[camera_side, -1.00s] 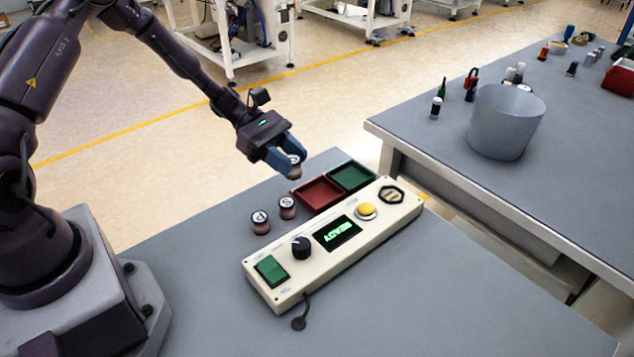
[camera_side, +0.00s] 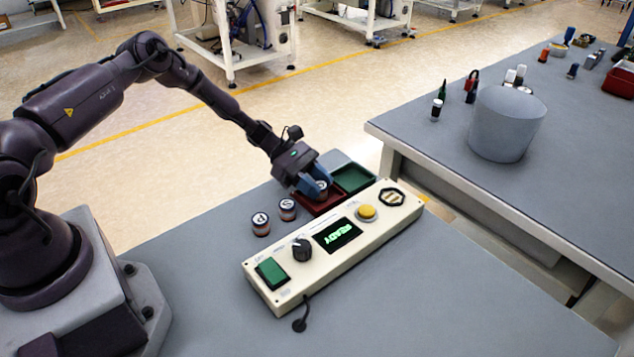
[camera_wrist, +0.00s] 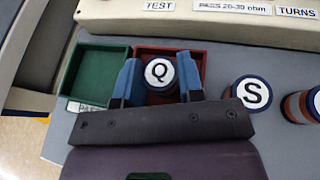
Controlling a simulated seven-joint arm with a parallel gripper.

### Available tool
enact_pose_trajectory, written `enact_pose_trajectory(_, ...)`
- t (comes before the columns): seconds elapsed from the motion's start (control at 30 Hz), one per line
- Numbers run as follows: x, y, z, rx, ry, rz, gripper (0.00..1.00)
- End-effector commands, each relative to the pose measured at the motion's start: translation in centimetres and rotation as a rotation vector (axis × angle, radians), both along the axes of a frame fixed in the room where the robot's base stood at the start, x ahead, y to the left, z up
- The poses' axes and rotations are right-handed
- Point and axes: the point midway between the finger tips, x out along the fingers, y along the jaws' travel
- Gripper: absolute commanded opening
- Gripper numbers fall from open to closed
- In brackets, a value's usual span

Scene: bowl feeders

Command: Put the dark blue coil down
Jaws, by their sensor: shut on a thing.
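The coil marked Q (camera_side: 321,186), with a white top and a dark blue rim, is between the blue fingers of my gripper (camera_side: 316,184). In the wrist view the coil (camera_wrist: 159,72) sits upright between the two fingertips (camera_wrist: 158,78), which are shut on it. The coil is over or inside the red tray (camera_side: 329,204); I cannot tell whether it touches the tray floor. The red tray also shows behind the fingers in the wrist view (camera_wrist: 192,54).
The green tray (camera_side: 354,178) is empty beside the red one. Coils marked S (camera_side: 287,209) and P (camera_side: 261,224) stand on the grey table near the trays. The tester box (camera_side: 290,275), its display reading READY, lies just in front.

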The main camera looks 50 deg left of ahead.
Motion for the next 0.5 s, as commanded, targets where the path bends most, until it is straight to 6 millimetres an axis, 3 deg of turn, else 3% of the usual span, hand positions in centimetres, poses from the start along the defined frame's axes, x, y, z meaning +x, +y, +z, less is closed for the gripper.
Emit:
enact_pose_trajectory(0.17, -0.01, 0.0, -0.23, 0.0, 0.0, 0.0, 0.08)
enact_pose_trajectory(0.2, -0.01, 0.0, -0.31, 0.0, 0.0, 0.0, 0.38)
enact_pose_trajectory(0.23, -0.01, 0.0, -0.27, 0.0, 0.0, 0.0, 0.44)
enact_pose_trajectory(0.5, -0.01, 0.01, -0.2, 0.0, 0.0, 0.0, 0.46)
